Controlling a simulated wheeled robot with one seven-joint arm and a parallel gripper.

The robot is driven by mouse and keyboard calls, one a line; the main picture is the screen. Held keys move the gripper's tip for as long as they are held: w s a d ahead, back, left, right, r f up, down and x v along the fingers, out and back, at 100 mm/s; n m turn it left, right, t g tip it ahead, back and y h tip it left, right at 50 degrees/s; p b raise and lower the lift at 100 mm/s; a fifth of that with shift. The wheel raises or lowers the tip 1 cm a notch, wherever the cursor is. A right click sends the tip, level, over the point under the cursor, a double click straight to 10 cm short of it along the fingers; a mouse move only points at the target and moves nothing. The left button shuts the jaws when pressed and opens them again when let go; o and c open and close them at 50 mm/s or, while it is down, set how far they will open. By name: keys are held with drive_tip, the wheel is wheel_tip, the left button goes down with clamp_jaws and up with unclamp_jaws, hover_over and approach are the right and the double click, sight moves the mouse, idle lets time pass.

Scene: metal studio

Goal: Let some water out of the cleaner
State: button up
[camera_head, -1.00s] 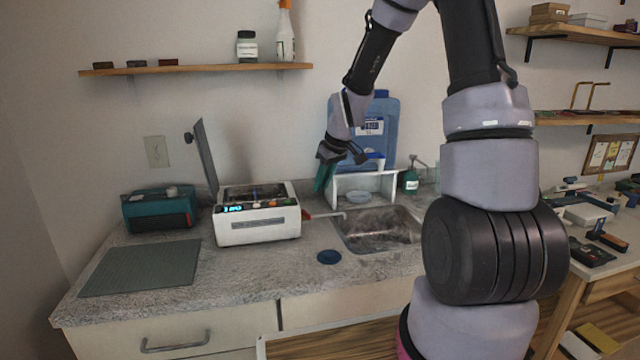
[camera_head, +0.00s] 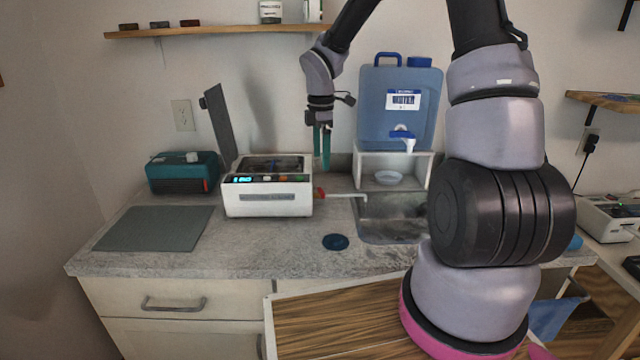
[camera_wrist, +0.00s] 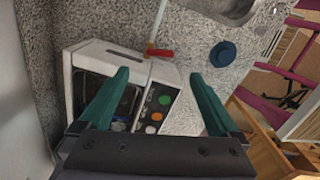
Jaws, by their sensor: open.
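The cleaner (camera_head: 268,199) is a white box with a lit blue display, standing on the counter with its dark lid (camera_head: 219,125) raised. A red-handled valve (camera_head: 320,193) sits on its right side, with a pale spout (camera_head: 345,195) reaching to the sink (camera_head: 390,228). The red handle also shows in the wrist view (camera_wrist: 160,53). My gripper (camera_head: 322,165) points down with teal fingers, above and behind the cleaner's right end. In the wrist view my gripper (camera_wrist: 160,76) is open and empty. The valve appears beyond the gap between its fingertips, apart from them.
A blue water jug (camera_head: 398,115) with a white tap stands on a white stand (camera_head: 425,172) behind the sink. A dark blue disc (camera_head: 335,242) lies on the counter. A teal box (camera_head: 183,173) and grey mat (camera_head: 155,228) are to the left. The front counter is mostly clear.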

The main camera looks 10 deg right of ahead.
sight(321, 191)
wheel_tip(321, 191, down, 10)
drive_tip(key=shift+r, duration=0.1)
idle(0.4)
